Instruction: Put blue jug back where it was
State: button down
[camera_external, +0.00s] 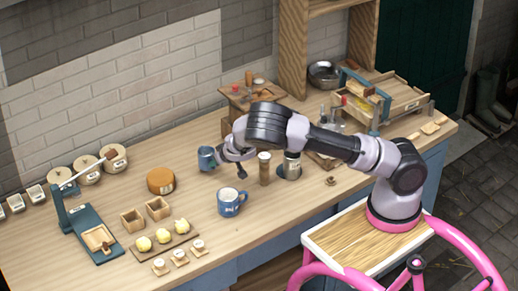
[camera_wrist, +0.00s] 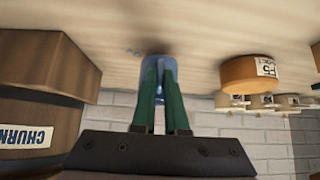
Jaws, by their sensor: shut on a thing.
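A small blue jug (camera_external: 207,158) is at the end of my gripper (camera_external: 218,157), over the back middle of the worktop. My gripper is shut on it. In the wrist view, which is upside down, the blue jug (camera_wrist: 160,67) shows between the tips of the two green fingers (camera_wrist: 160,85). Most of its body is hidden by them. A dark shadow lies close to it on the wood; I cannot tell whether it touches the worktop. A larger blue mug (camera_external: 231,203) with a white label stands upright nearer the front edge, apart from my gripper.
A round orange-brown cheese (camera_external: 161,181) stands left of the jug and shows in the wrist view (camera_wrist: 248,74). Right of the gripper are a tall wooden cylinder (camera_external: 264,169) and a metal canister (camera_external: 291,166). Wooden boxes (camera_external: 132,220) stand farther left. Worktop between cheese and mug is clear.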

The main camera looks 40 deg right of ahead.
jog(key=shift+f, duration=1.15)
jog(key=shift+f, duration=0.15)
jog(key=c, duration=0.9)
grip_release()
jog(key=shift+c, duration=0.2)
